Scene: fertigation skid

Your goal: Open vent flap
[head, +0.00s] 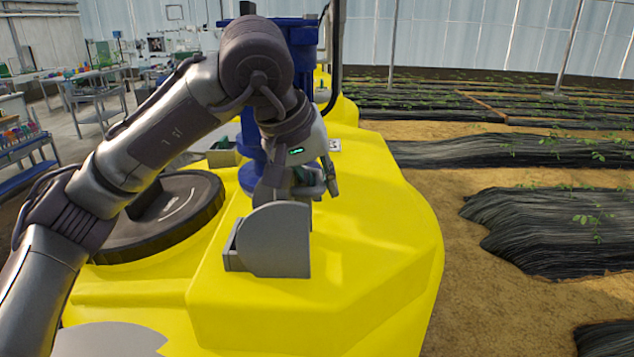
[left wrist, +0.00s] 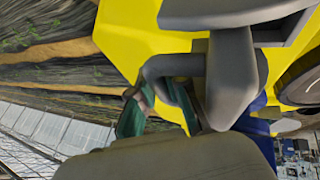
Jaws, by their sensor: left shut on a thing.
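The vent flap (head: 278,238) is a grey rounded plate on a small grey box-like housing (head: 232,252), on top of the yellow tank. It stands raised, with a dark gap showing at its left side. My left gripper (head: 300,192) reaches down behind the flap's upper edge and is shut on it; the plate hides part of the fingers. In the left wrist view the grey flap (left wrist: 225,8) shows at the top, and my left gripper (left wrist: 190,90) is close below it, with dark green finger parts. The exact contact is hidden. My right gripper is in neither view.
A round black lid (head: 165,222) lies on the yellow tank (head: 370,230) left of the flap. A blue vertical column (head: 250,150) stands just behind my gripper. The tank top right of the flap is clear. Black-covered plant beds (head: 550,225) lie beyond.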

